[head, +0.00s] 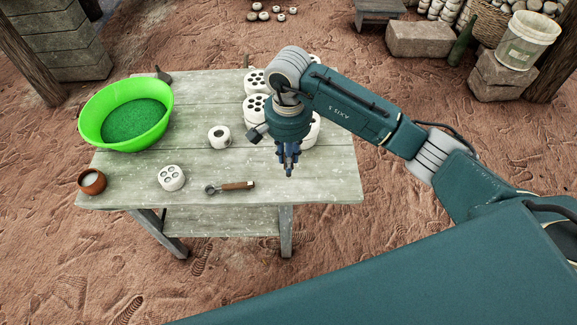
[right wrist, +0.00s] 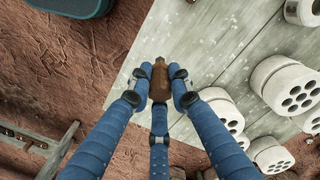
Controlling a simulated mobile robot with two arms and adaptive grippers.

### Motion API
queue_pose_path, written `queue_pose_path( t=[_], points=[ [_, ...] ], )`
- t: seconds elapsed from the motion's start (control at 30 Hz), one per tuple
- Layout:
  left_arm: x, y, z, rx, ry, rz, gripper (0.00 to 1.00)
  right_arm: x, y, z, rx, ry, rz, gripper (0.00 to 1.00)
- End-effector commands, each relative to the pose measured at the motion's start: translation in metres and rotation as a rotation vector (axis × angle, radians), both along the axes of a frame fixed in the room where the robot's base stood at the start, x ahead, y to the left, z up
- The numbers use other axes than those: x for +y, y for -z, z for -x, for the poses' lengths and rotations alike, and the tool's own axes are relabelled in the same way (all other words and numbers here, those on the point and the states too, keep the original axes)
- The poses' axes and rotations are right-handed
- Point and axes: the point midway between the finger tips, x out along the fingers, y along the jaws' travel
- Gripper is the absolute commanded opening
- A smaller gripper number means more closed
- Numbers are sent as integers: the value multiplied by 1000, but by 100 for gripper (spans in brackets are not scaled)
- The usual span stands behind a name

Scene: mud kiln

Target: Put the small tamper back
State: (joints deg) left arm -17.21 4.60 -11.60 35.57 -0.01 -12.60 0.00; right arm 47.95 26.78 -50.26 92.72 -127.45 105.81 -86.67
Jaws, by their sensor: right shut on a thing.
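My right gripper (head: 289,165) hangs over the right part of the wooden table (head: 330,185), pointing down. In the right wrist view its three blue fingers (right wrist: 159,88) are closed around a small brown wooden piece (right wrist: 160,72), which looks like the small tamper. Its lower part is hidden by the fingers, and it cannot be made out in the head view. The piece appears above the table's edge, apart from the things on it. My left gripper is not in view.
A wooden-handled tool with a metal ring (head: 237,186) lies near the front edge. White holed cylinders (head: 254,107) are stacked behind the gripper.

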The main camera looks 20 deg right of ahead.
Motion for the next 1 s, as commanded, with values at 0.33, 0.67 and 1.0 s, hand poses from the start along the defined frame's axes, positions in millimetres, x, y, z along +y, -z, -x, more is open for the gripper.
queue_pose_path(
  t=[0.33,0.67,1.0],
  points=[
    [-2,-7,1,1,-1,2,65,1,34,1,4,1,-1,0],
    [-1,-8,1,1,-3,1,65,0,52,-1,-2,-1,-1,0],
    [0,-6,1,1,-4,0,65,0,54,0,-1,-1,0,38]
  ],
)
